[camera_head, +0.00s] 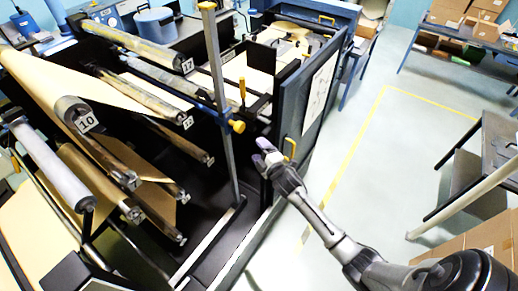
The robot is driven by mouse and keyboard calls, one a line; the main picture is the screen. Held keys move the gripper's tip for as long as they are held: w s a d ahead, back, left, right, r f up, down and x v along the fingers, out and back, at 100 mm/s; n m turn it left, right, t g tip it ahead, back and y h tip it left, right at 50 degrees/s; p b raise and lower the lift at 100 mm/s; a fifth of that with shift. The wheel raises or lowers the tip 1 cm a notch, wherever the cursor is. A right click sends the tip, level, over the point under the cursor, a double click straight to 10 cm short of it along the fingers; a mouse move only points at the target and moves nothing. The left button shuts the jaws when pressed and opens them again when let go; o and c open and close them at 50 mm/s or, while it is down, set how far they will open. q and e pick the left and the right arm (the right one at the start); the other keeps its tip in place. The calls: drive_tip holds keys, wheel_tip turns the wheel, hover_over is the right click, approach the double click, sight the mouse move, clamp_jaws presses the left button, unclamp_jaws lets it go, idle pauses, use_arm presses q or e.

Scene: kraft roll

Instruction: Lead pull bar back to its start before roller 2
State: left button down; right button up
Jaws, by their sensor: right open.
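My right gripper (262,152) is open in the middle of the head view, in front of the machine, with nothing seen between its fingers. A yellow knob (238,126) is just up and left of it, apart in the picture. I cannot tell for sure which part is the pull bar. Numbered rollers lie across the machine, among them roller 10 (71,106) and roller 17 (186,65). Brown kraft web (70,80) runs over and between several rollers. I cannot make out a label for roller 2. My left gripper is not in view.
A grey upright post (216,80) stands in front of the rollers. A dark cabinet door (318,95) with a yellow handle (290,148) is right of the gripper. Clear floor (385,150) with a yellow line lies further right. A cart (485,165) and cardboard boxes (480,240) stand at the right edge.

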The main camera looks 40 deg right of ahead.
sight(242, 130)
drive_tip(key=shift+n, duration=0.6)
drive_tip(key=b+x, duration=0.7)
drive_tip(key=x, duration=0.4)
drive_tip(key=shift+w+a+r, duration=0.1)
drive_tip(key=shift+w+r, duration=0.1)
drive_tip(key=shift+w, duration=0.1)
drive_tip(key=shift+w+r+b, duration=0.2)
drive_tip(key=shift+w+b, duration=0.45)
drive_tip(key=shift+w, duration=0.5)
